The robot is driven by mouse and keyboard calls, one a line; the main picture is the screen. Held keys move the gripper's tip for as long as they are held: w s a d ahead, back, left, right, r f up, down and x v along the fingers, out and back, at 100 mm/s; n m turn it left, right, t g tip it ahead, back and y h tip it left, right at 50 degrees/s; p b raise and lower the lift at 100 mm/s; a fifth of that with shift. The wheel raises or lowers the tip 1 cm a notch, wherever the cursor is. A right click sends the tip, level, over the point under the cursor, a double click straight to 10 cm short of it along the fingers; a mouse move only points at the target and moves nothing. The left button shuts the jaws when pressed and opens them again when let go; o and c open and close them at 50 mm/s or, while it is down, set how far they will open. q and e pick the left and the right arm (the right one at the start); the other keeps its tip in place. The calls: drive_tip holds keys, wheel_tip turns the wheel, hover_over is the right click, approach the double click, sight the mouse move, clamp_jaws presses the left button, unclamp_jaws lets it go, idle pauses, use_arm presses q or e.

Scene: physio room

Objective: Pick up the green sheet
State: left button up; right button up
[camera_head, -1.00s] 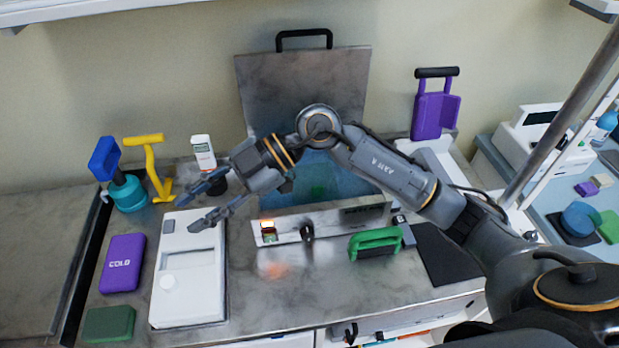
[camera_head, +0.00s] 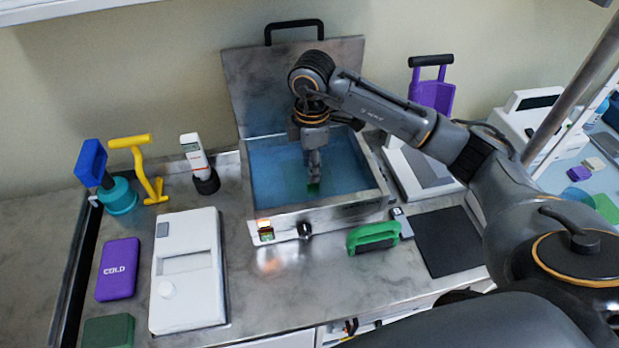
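My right gripper (camera_head: 314,176) points straight down into the open metal water bath (camera_head: 348,215). Its fingers show side-on as one narrow shape, so the gap between them is hidden. A small dark-green piece, the green sheet (camera_head: 313,188), shows right at the fingertips in the blue water. I cannot tell whether the fingers hold it or only touch it, and its full outline is unclear. My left gripper is not in view.
The bath's raised lid (camera_head: 250,85) stands behind my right arm. To the left are a white device (camera_head: 188,300), a purple COLD pack (camera_head: 117,270) and a dark-green block (camera_head: 108,331).

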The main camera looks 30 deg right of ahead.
drive_tip(key=shift+f, duration=0.65)
drive_tip(key=shift+f+p, duration=0.3)
drive_tip(key=shift+p, duration=0.15)
drive_tip(key=f+p, duration=0.1)
drive_tip(key=f, duration=0.2)
drive_tip(key=shift+s+d+f+p, duration=0.1)
drive_tip(key=shift+d+f+p, duration=0.1)
drive_tip(key=shift+f+p, duration=0.15)
drive_tip(key=shift+f, duration=0.45)
clamp_jaws()
